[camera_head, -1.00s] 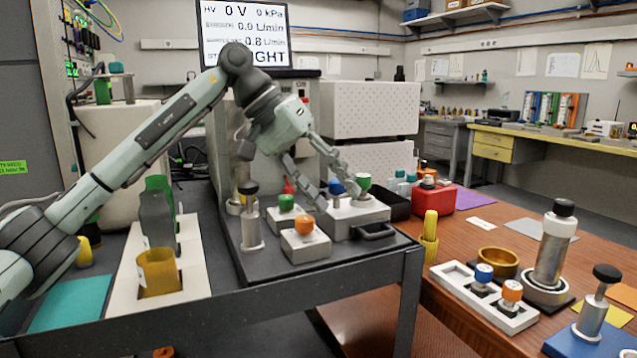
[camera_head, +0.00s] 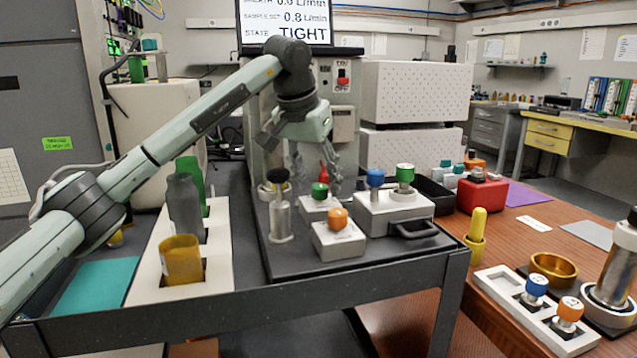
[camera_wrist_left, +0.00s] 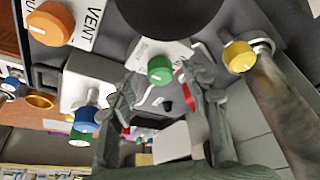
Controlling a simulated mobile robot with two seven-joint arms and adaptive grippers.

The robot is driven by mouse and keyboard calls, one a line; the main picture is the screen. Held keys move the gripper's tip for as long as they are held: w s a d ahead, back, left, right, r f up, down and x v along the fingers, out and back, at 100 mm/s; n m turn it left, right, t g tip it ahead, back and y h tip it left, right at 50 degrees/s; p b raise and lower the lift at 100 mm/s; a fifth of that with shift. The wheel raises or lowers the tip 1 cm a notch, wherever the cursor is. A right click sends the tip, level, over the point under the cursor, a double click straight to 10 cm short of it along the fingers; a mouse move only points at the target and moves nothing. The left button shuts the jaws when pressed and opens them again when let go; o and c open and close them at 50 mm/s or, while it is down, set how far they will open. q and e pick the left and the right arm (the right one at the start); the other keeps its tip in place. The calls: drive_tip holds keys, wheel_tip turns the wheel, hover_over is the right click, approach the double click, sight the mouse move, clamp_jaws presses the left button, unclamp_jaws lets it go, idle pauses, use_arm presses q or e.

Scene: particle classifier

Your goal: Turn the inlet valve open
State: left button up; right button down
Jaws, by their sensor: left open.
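No label reading inlet is legible. A green knob (camera_head: 320,190) on a white block stands behind the orange knob (camera_head: 338,218) on the cart. The orange knob's block reads VENT in the left wrist view (camera_wrist_left: 52,23). My left gripper (camera_head: 317,177) is open and points down over the green knob. In the left wrist view, the green knob (camera_wrist_left: 160,70) appears between the fingertips (camera_wrist_left: 160,77); contact cannot be told. A red pointed part (camera_wrist_left: 184,88) shows beside the right finger. My right gripper is not in view.
A larger white block carries a blue knob (camera_head: 375,177) and a green-topped fitting (camera_head: 405,173) right of the gripper. A metal post with a black knob (camera_head: 280,215) stands close on the left. A screen (camera_head: 288,22) reads TIGHT.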

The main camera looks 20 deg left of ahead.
use_arm(q)
drive_tip(key=shift+w+f, duration=0.25)
drive_tip(key=shift+f, duration=0.2)
drive_tip(key=shift+c, duration=0.5)
clamp_jaws()
